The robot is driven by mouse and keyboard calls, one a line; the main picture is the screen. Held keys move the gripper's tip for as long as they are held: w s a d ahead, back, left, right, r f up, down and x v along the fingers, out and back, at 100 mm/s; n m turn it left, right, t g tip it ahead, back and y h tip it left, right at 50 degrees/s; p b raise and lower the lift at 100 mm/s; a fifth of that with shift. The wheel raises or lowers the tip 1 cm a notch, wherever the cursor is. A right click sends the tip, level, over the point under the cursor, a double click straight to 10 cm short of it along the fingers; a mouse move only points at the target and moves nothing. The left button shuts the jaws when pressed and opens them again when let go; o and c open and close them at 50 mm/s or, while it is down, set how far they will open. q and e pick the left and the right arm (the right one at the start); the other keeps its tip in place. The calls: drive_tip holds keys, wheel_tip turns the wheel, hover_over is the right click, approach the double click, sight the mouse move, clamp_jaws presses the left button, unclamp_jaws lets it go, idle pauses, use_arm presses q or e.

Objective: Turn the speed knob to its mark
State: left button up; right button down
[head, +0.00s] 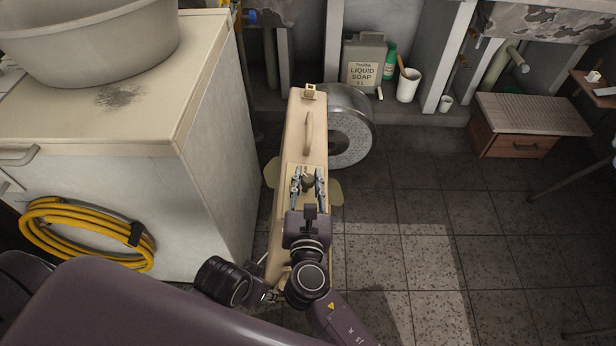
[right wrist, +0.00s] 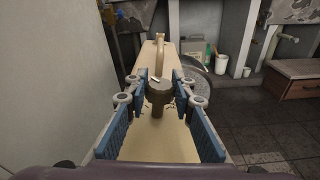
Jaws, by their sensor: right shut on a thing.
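A narrow beige machine (head: 291,150) with a handle on top stands on the tiled floor, in front of my right arm. A dark brown speed knob (right wrist: 159,92) with a pale pointer line rises from its top face. In the head view the knob (head: 308,182) is partly hidden between the fingers. My right gripper (head: 308,177) is shut on the knob, one finger on each side; it also shows in the right wrist view (right wrist: 161,90). Small dark marks lie on the face around the knob, too small to read. My left gripper is out of view.
A white cabinet (head: 215,150) with a grey basin (head: 90,45) stands close on the left; a yellow hose (head: 85,235) hangs on it. A metal drum (head: 352,125) adjoins the machine's right side. Soap (head: 365,62) and a wooden box (head: 515,145) stand behind.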

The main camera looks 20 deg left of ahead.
idle(0.3)
drive_tip(key=c, duration=1.6)
unclamp_jaws()
drive_tip(key=shift+s, duration=0.1)
drive_tip(key=v, duration=1.1)
drive_tip(key=shift+s+d, duration=0.15)
drive_tip(key=shift+s, duration=0.25)
